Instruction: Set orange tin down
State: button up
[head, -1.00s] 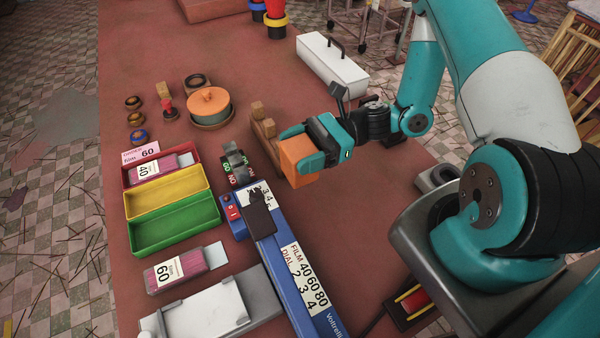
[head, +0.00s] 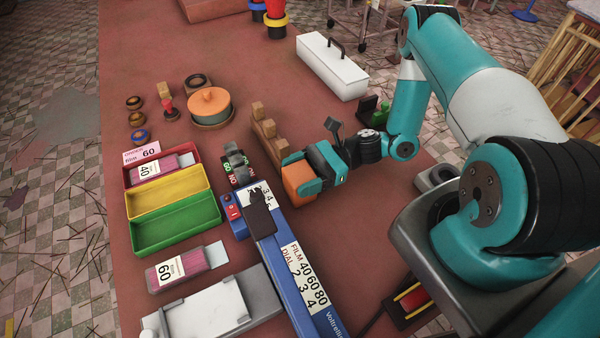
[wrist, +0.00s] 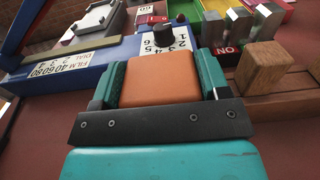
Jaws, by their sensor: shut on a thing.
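The orange tin (head: 297,181) is a block-like orange thing held between the fingers of my gripper (head: 308,176), just right of the blue sealer's dial end. In the wrist view the tin (wrist: 160,80) fills the space between the two teal fingers (wrist: 162,84), which touch its sides. The tin is low, close to the red table top (head: 370,220); I cannot tell whether its underside touches. Its lower part is partly hidden by the gripper in the wrist view.
The blue device (head: 290,245) with its dial chart stands directly left of the tin. A wooden rack with posts (head: 266,130) stands just behind it. Red, yellow and green trays (head: 170,192) lie further left. A white box (head: 333,65) stands at the back.

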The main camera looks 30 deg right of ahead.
jog(key=o, duration=1.1)
jog(key=shift+d, duration=0.1)
